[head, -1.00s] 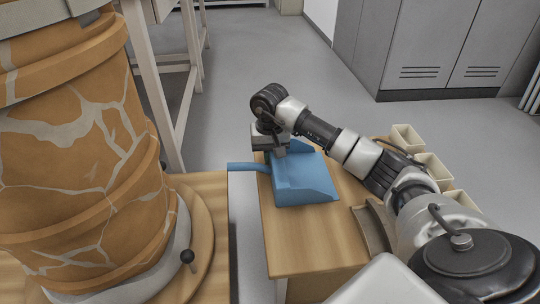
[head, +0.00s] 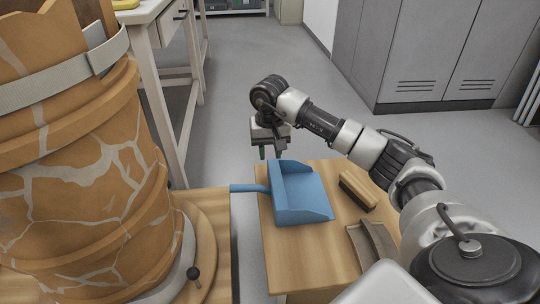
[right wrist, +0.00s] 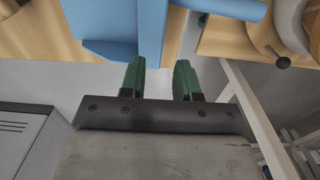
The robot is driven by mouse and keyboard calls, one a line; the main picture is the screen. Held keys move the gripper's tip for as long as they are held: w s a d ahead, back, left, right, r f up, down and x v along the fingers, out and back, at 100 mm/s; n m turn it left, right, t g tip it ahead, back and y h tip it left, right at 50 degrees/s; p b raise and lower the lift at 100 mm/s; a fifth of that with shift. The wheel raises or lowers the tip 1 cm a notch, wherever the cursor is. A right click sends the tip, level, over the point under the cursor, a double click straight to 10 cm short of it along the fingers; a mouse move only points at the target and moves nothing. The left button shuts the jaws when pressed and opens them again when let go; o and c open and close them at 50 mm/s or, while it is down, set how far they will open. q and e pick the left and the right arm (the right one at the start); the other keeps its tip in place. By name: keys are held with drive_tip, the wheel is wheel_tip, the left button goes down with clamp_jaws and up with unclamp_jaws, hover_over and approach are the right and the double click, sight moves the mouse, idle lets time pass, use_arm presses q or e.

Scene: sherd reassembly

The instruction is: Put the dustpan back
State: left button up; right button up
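The blue dustpan (head: 300,198) lies on the small wooden table, its open side toward the lower right. Its handle (head: 248,188) sticks out left past the table edge, over the gap toward the jar's stand. My right gripper (head: 270,153) is just beyond the dustpan's back edge, pointing down, apart from the handle. In the right wrist view its green fingers (right wrist: 160,78) are spread with nothing between them, and the dustpan (right wrist: 105,20) shows beyond them. My left gripper is not in view.
A large cracked orange jar (head: 85,165) with a grey strap stands at left on a round wooden stand (head: 203,240). A brush (head: 357,192) and a curved sherd (head: 372,245) lie right of the dustpan. A white workbench (head: 160,60) and grey cabinets (head: 440,50) stand behind.

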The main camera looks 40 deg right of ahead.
drive_tip(key=shift+r+p, duration=0.5)
drive_tip(key=shift+r, duration=0.95)
